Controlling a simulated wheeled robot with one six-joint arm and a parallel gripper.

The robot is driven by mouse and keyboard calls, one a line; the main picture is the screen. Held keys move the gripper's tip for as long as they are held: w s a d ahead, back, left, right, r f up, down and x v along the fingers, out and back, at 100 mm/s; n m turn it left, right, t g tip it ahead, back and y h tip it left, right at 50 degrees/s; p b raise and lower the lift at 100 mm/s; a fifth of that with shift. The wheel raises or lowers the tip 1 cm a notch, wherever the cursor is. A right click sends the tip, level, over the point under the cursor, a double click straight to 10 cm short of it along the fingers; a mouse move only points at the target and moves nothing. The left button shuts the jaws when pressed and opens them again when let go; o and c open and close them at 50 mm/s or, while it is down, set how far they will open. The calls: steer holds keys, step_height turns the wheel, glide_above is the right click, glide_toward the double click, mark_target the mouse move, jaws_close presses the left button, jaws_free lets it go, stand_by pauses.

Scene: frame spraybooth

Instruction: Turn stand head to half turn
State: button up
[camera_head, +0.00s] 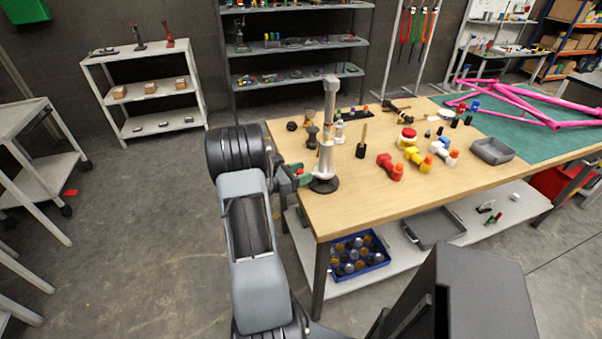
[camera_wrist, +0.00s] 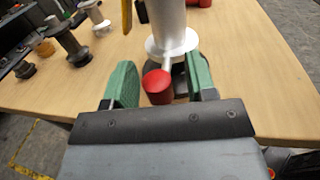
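The silver stand (camera_head: 326,145) stands upright near the left end of the wooden table. It has a round black base (camera_head: 323,185) and a head (camera_head: 330,84) at its top. In the wrist view its post (camera_wrist: 168,22) rises out of the frame, so the head is hidden there. A short lever with a red knob (camera_wrist: 158,87) sticks out from the collar low on the post towards me. My gripper (camera_wrist: 161,76) has its green fingers apart on either side of the red knob, with a gap at least on the right. In the head view my gripper (camera_head: 298,178) is beside the lower post.
Dark spools (camera_wrist: 72,45) and a wooden-handled tool (camera_head: 362,138) stand close to the stand. Red and yellow bottles (camera_head: 390,166) lie to its right. A grey tray (camera_head: 491,151) and a pink frame (camera_head: 520,105) are farther right. A blue crate (camera_head: 358,256) sits on the lower shelf.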

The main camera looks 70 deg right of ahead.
steer(key=shift+w, duration=0.1)
steer(key=b+v, duration=0.1)
steer(key=v, duration=1.2)
steer(key=shift+w+a+b, duration=0.2)
steer(key=shift+a+b, duration=0.1)
steer(key=shift+b, duration=0.05)
